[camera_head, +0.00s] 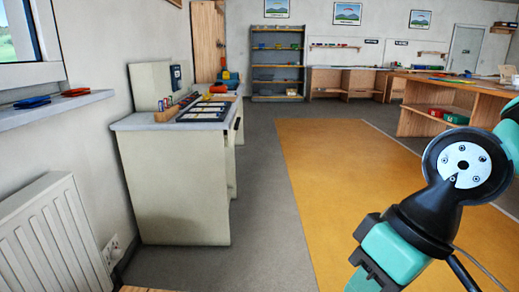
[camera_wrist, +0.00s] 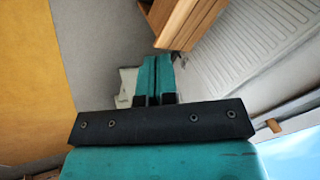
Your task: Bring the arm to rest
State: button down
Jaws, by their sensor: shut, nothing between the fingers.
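In the head view my arm reaches in from the right edge, with teal links and a black joint. Its fingers are not visible there. In the wrist view my gripper (camera_wrist: 152,80) shows two teal fingers side by side, pressed together with nothing between them. It hangs in free air, and the floor and a wooden piece of furniture (camera_wrist: 185,20) lie beyond it.
A white counter (camera_head: 185,190) with racks on top stands at the left, near a radiator (camera_head: 48,235) and a window sill (camera_head: 60,108). A wooden table (camera_head: 460,95) is at the right. The yellow floor area (camera_head: 335,170) is clear.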

jog(key=s+d+r, duration=0.2)
jog(key=s+d, duration=0.1)
notch_tip(320, 180, up, 22)
jog(key=p, duration=2.2)
jog(key=shift+a+f+h, duration=0.25)
jog(key=shift+h, duration=0.05)
